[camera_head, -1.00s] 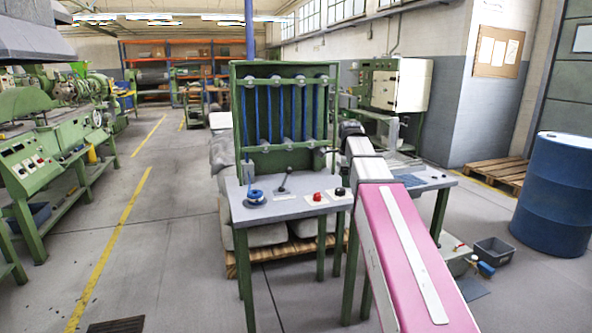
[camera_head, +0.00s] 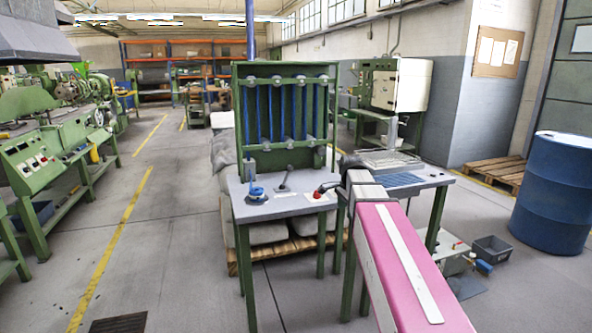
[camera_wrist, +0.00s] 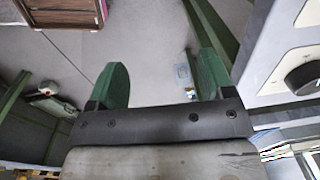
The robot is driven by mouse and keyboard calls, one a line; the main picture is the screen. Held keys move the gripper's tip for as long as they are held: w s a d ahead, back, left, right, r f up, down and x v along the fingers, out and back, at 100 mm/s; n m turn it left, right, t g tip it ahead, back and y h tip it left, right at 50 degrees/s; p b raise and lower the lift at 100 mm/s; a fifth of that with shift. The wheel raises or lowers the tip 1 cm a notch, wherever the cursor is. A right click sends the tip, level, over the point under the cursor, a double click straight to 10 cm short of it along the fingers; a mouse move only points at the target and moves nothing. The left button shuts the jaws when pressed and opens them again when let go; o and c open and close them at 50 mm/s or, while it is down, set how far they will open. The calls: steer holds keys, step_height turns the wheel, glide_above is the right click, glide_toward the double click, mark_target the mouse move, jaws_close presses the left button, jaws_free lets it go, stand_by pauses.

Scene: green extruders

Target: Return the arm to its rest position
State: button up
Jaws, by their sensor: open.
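My gripper shows in the wrist view with two green fingers (camera_wrist: 160,85) spread apart and nothing between them. Grey floor shows past the fingertips, and the light edge of a machine with a black knob (camera_wrist: 304,77) is close on the right. In the head view my pink arm reaches forward from the lower right to the work table (camera_head: 290,207). Its dark front end is low beside the red button (camera_head: 317,194). The fingers are hidden in the head view.
A green frame (camera_head: 286,115) with blue strands stands on the table. A blue spool (camera_head: 257,194) and a small lever sit in front of it. A blue barrel (camera_head: 557,193) and a grey bin (camera_head: 492,249) stand to the right. The floor aisle on the left is clear.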

steer(key=s+f+n, duration=0.7)
steer(key=s+f, duration=0.1)
steer(key=f, duration=0.3)
steer(key=s+f+n, duration=0.7)
steer(key=s+f, duration=0.2)
steer(key=f, duration=0.3)
steer(key=shift+f+n+g, duration=0.2)
steer(key=shift+n+g, duration=0.1)
